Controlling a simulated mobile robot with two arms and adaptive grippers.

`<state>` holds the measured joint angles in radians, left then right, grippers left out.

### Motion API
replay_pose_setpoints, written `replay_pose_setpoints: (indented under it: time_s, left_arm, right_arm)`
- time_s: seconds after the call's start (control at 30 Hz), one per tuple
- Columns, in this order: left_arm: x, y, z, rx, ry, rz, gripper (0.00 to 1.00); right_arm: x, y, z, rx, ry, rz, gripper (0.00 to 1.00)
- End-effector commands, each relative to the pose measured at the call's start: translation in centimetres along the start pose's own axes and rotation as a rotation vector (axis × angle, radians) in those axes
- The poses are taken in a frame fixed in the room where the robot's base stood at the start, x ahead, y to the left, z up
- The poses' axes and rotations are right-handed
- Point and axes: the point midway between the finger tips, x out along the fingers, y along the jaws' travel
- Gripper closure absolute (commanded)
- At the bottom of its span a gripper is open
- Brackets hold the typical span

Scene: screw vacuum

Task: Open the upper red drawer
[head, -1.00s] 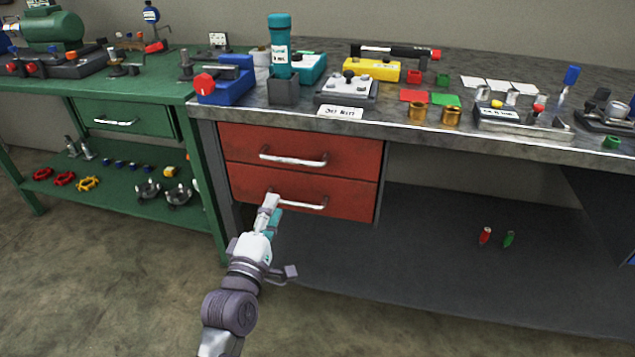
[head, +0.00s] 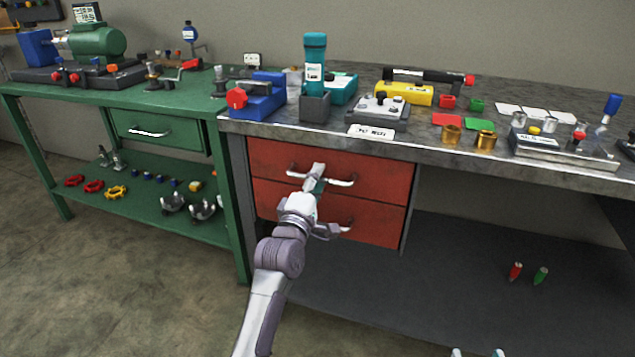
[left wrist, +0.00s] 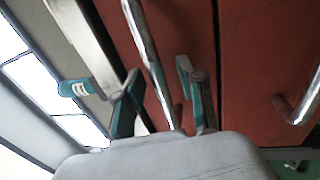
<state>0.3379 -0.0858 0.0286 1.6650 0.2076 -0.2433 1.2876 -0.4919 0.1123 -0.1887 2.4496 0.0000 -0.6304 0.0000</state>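The upper red drawer (head: 282,158) is shut, flush in the cabinet under the grey workbench. Its silver bar handle (head: 343,182) runs across its front. Gaps show on both sides of the bar. Two pale tips of my right gripper (head: 477,353) show apart at the bottom edge of the head view; the rest is out of frame.
The lower red drawer (head: 375,222) is shut below; its handle also shows in the left wrist view (left wrist: 303,100). The workbench top (head: 420,146) holds tools and small parts. A green bench (head: 120,97) stands to the left. Floor in front is clear.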

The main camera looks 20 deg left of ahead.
Motion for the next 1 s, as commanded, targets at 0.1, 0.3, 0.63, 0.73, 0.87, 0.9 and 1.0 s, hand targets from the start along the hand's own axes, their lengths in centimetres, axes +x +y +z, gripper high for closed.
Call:
replay_pose_setpoints:
  time_s: [0.1,0.3,0.63,0.73,0.87,0.9,1.0]
  left_arm:
    - [0.15,0.02,-0.03,0.000,0.000,0.000,0.61]
    - [0.12,0.02,-0.02,0.001,0.000,0.000,0.67]
    - [0.10,0.00,-0.01,0.001,0.000,0.000,1.00]
    - [0.10,-0.01,-0.01,0.001,0.000,-0.001,1.00]
    - [0.09,-0.03,-0.01,0.001,0.000,-0.001,1.00]
    - [0.07,-0.02,0.00,0.001,0.000,-0.001,1.00]
    - [-0.07,0.03,0.00,0.001,0.000,-0.002,1.00]
  right_arm:
    - [0.03,-0.03,-0.18,0.000,0.010,-0.001,0.42]
    - [0.02,-0.02,-0.16,0.000,0.008,0.000,0.42]
    - [0.03,-0.01,-0.14,0.000,0.007,0.000,0.42]
    - [0.03,-0.01,-0.13,0.000,0.007,0.000,0.42]
    - [0.03,-0.01,-0.13,0.000,0.007,0.000,0.42]
    - [0.02,0.00,-0.14,0.000,0.006,0.000,0.42]
    - [-0.04,0.01,0.13,0.000,-0.015,0.000,0.42]
